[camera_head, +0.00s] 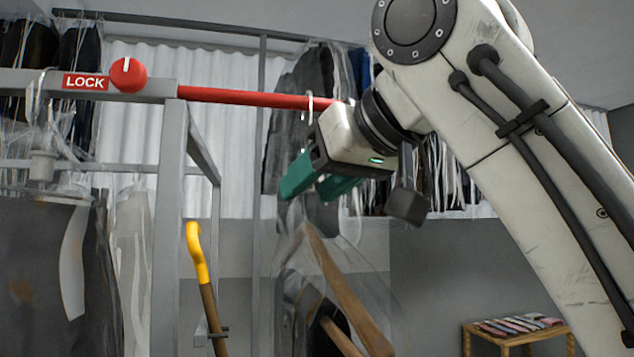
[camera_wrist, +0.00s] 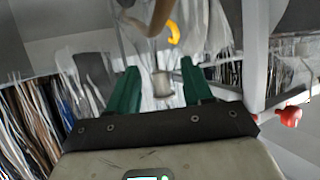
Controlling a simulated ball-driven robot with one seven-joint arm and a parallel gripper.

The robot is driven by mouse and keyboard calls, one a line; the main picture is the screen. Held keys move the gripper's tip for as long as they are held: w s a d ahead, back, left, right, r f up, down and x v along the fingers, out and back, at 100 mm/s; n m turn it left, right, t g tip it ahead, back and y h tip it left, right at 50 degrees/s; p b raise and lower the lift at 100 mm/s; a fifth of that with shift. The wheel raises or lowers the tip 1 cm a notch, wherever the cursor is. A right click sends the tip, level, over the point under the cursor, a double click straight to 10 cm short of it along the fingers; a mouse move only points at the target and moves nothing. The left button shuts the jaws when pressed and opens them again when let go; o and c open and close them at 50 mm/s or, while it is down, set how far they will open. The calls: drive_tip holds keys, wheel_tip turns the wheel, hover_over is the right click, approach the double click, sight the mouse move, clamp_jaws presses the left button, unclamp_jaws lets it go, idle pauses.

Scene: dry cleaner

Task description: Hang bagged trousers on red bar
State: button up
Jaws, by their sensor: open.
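The red bar (camera_head: 240,97) runs level from the grey rail by the LOCK plate to behind my arm. A metal hook (camera_head: 310,104) appears looped over it, just left of my wrist. The trousers' wooden hanger (camera_head: 345,290) hangs tilted below in a clear bag (camera_head: 290,260); the trousers are hard to make out. My gripper (camera_head: 310,185) with green fingers is open just below the bar. In the wrist view, a grey collar (camera_wrist: 162,84) sits between the parted fingers (camera_wrist: 160,85), with the wooden hanger (camera_wrist: 160,14) beyond. Whether the fingers touch it I cannot tell.
A red knob (camera_head: 128,74) and LOCK plate (camera_head: 86,82) sit on the grey rail (camera_head: 30,82). A yellow crook handle (camera_head: 196,250) stands by the upright post (camera_head: 168,220). Bagged garments (camera_head: 50,270) hang left. A wooden stool (camera_head: 510,335) stands lower right.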

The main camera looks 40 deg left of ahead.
drive_tip(key=shift+f, duration=0.1)
drive_tip(key=b+v, duration=0.3)
drive_tip(key=v, duration=0.7)
drive_tip(key=shift+d+r, duration=0.2)
drive_tip(key=shift+d, duration=0.15)
drive_tip(key=shift+s, duration=0.1)
drive_tip(key=s+d+b, duration=0.6)
drive_tip(key=s+d, duration=0.4)
drive_tip(key=d, duration=0.2)
drive_tip(key=shift+s, duration=0.2)
idle(0.5)
drive_tip(key=shift+d, duration=0.1)
